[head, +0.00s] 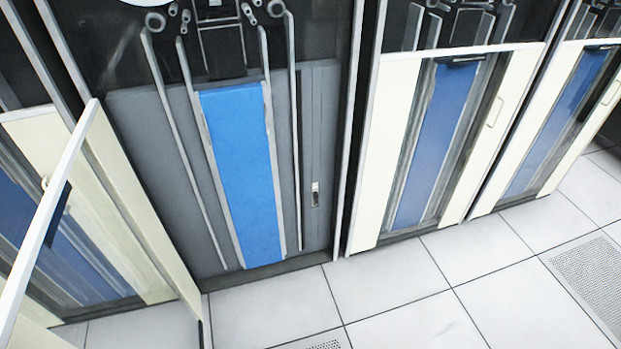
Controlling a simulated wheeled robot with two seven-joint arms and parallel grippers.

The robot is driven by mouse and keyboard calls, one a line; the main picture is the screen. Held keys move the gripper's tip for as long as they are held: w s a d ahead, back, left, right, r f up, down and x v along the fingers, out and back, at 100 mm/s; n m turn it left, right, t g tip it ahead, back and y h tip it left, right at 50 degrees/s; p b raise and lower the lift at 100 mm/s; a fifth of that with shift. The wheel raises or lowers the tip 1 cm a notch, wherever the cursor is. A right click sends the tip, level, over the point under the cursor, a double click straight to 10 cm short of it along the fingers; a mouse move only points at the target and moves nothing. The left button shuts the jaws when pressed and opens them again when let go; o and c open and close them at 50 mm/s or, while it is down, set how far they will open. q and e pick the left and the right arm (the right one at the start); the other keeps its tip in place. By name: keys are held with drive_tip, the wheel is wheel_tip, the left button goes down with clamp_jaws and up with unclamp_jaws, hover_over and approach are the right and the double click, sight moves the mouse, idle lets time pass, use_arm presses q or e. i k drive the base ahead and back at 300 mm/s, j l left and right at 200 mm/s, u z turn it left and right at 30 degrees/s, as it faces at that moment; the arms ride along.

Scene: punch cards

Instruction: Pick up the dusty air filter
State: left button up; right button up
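I cannot pick out a dusty air filter in the head view. The nearest tall cabinet stands open at the front, with a long blue panel (240,165) between metal rails on its grey lower face. A small metal latch (315,195) sits on the grey face to the right of the blue panel. Whether the filter is behind this face, I cannot tell. Neither of my grippers shows.
An open cabinet door (135,205) juts out at the left. Two more cabinets with cream fronts (387,150) (530,125) stand to the right. The pale tiled floor (430,290) is clear, with perforated tiles (590,268) at the right.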

sight(314, 186)
drive_tip(key=i+u, duration=0.1)
drive_tip(key=i, duration=0.4)
drive_tip(key=i+l+u, duration=0.1)
drive_tip(key=i, duration=0.35)
